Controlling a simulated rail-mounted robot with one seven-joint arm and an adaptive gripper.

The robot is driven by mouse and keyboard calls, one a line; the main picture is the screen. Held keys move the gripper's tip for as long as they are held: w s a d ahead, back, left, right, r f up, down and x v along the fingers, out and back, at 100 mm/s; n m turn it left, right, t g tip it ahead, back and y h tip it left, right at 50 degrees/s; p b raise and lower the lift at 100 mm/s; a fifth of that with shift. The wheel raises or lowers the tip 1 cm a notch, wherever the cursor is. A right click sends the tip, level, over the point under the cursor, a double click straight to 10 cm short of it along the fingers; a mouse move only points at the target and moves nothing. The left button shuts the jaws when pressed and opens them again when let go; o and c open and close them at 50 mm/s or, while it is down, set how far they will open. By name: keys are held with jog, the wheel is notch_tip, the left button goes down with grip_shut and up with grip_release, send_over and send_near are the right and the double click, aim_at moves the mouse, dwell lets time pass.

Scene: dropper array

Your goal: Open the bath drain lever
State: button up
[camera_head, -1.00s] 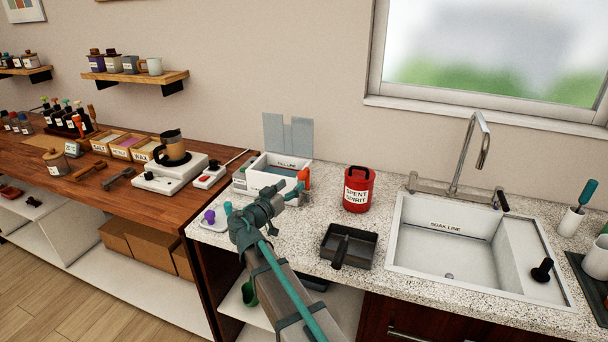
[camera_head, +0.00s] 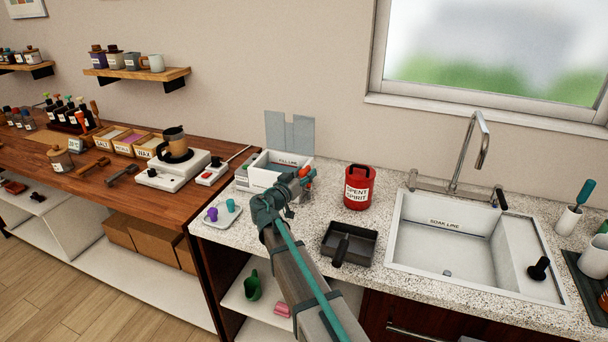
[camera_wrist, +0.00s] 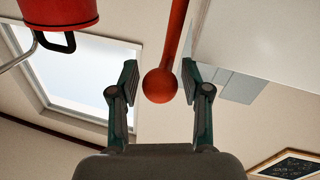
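The white bath (camera_head: 262,179) with a "FILL LINE" label stands on the speckled counter. Its red-orange drain lever (camera_head: 307,172) is at the bath's right side, partly hidden by my gripper (camera_head: 297,188). In the wrist view, the lever (camera_wrist: 174,40) is a red rod ending in a round knob (camera_wrist: 160,86). My gripper (camera_wrist: 160,78) is open, with one finger on each side of the knob. Gaps show between the knob and both fingers. How deep the knob sits between the fingers is hard to tell.
A red "SPENT SPIRIT" can (camera_head: 358,188) stands right of the bath, and a dark pan (camera_head: 349,243) lies in front of it. A small tray (camera_head: 224,214) with purple and teal pieces is left of my arm. The sink (camera_head: 440,252) is further right.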

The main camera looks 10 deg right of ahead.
grip_shut()
jog(key=b, duration=0.1)
jog(key=y+b, duration=0.1)
jog(key=b, duration=0.1)
jog(key=shift+s+d+f+n+t, duration=0.2)
jog(key=shift+d+f+n+t, duration=0.1)
jog(key=shift+n+t, duration=0.1)
jog(key=shift+s+d+n+t+y+b, duration=0.15)
jog(key=shift+n+t+y+b, duration=0.35)
jog(key=shift+b, duration=0.75)
jog(key=shift+d+r+n+t+y+b, duration=0.15)
jog(key=shift+n+t+y+b, duration=0.15)
jog(key=shift+n+y+b, duration=0.35)
jog(key=shift+r+y, duration=0.15)
jog(key=shift+y, duration=0.1)
jog(key=shift+o, duration=2)
grip_release()
